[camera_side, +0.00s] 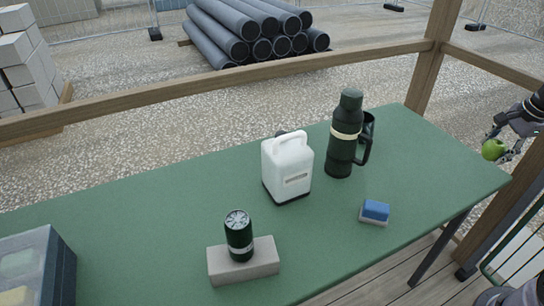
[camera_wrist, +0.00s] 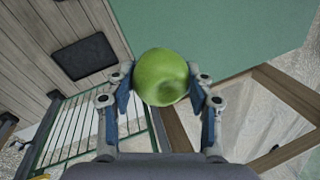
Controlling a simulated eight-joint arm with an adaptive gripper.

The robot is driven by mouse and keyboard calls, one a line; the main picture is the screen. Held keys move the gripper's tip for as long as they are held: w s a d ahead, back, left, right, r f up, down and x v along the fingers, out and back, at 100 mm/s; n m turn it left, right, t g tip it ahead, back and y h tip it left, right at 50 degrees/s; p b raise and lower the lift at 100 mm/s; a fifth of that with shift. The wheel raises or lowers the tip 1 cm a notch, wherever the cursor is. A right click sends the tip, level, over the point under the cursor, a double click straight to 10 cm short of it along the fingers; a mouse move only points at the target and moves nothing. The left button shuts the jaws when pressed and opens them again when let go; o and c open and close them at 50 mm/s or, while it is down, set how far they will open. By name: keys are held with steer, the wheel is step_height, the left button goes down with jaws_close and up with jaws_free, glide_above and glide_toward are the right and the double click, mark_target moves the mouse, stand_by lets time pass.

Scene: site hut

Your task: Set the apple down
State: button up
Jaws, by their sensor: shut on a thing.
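A green apple (camera_wrist: 162,77) is held between the two fingers of my gripper (camera_wrist: 160,90) in the wrist view. In the side view the apple (camera_side: 493,149) shows at the far right edge, in my gripper (camera_side: 503,146), off the right end of the green table (camera_side: 440,170). The gripper is shut on the apple. The green table top also shows in the wrist view (camera_wrist: 225,30), beyond the apple.
On the table stand a dark green flask (camera_side: 342,150) with a dark mug (camera_side: 368,128) behind it, a white jug (camera_side: 286,170), a blue sponge (camera_side: 376,209), a dark canister (camera_side: 238,238) on a pale block (camera_side: 265,262), and a clear-lidded box (camera_side: 45,265). The right part is bare.

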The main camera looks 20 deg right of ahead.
steer(key=shift+s+x, duration=0.25)
steer(key=shift+x, duration=0.75)
steer(key=shift+w+a+f, duration=0.1)
steer(key=shift+w+f, duration=0.1)
steer(key=shift+f, duration=0.2)
steer(key=w+a+f, duration=0.1)
steer(key=w+f, duration=0.1)
steer(key=w, duration=0.1)
steer(key=w+a+f, duration=0.2)
steer(key=w, duration=0.1)
steer(key=w+a+f, duration=0.1)
steer(key=w+f, duration=0.1)
steer(key=w, duration=0.2)
steer(key=shift+w+a+f, duration=0.1)
steer(key=shift+a+f, duration=0.3)
steer(key=shift+s+x, duration=0.2)
steer(key=shift+x, duration=0.8)
steer(key=shift+s+x, duration=0.25)
steer(key=shift+x, duration=0.7)
steer(key=shift+a+f, duration=0.15)
steer(key=shift+f, duration=0.05)
steer(key=o, duration=1.3)
steer(key=shift+f, duration=0.1)
steer(key=shift+c, duration=0.2)
